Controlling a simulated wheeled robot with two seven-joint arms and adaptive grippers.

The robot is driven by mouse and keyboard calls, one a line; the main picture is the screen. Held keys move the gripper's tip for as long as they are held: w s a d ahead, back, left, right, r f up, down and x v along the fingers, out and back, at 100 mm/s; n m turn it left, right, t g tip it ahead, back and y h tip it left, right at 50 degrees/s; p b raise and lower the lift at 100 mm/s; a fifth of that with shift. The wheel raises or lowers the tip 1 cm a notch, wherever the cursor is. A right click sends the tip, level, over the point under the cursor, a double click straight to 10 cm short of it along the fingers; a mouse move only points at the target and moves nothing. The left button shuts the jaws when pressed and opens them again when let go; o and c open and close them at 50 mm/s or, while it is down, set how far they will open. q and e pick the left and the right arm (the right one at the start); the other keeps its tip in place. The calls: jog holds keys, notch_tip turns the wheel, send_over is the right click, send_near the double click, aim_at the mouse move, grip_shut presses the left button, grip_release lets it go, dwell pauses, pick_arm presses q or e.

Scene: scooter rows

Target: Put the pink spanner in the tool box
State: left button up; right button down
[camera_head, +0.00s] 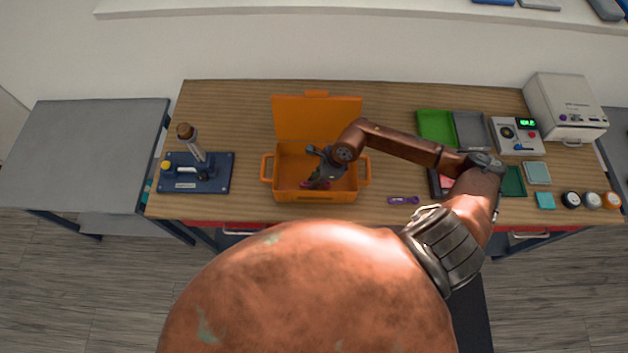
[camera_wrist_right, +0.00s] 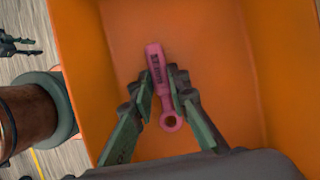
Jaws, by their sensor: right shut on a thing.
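The pink spanner (camera_wrist_right: 157,68) is between the fingers of my right gripper (camera_wrist_right: 160,92), which is shut on it. Its ring end points toward the gripper's palm. In the head view my right gripper (camera_head: 319,180) is inside the open orange tool box (camera_head: 325,197), over its floor, and mostly hides the spanner. The box's orange wall also shows in the wrist view (camera_wrist_right: 285,60). Whether the spanner touches the box floor I cannot tell. Dark finger-like parts, seemingly my left gripper (camera_wrist_right: 15,45), show at the wrist view's upper left; their opening is unclear.
The box's lid (camera_head: 318,118) stands up at the back. A purple spanner (camera_head: 403,200) lies right of the box near the table's front edge. A blue-based device (camera_head: 196,173) stands left. Green (camera_head: 436,125) and grey (camera_head: 471,129) trays and a meter (camera_head: 517,136) are right.

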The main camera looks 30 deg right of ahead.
jog(key=shift+f, duration=0.1)
jog(key=c, duration=1.8)
grip_release()
jog(key=shift+c, duration=0.2)
jog(key=shift+r, duration=0.3)
jog(key=b+v, duration=0.2)
jog(key=v, duration=0.9)
jog(key=shift+r, duration=0.3)
jog(key=shift+d, duration=0.1)
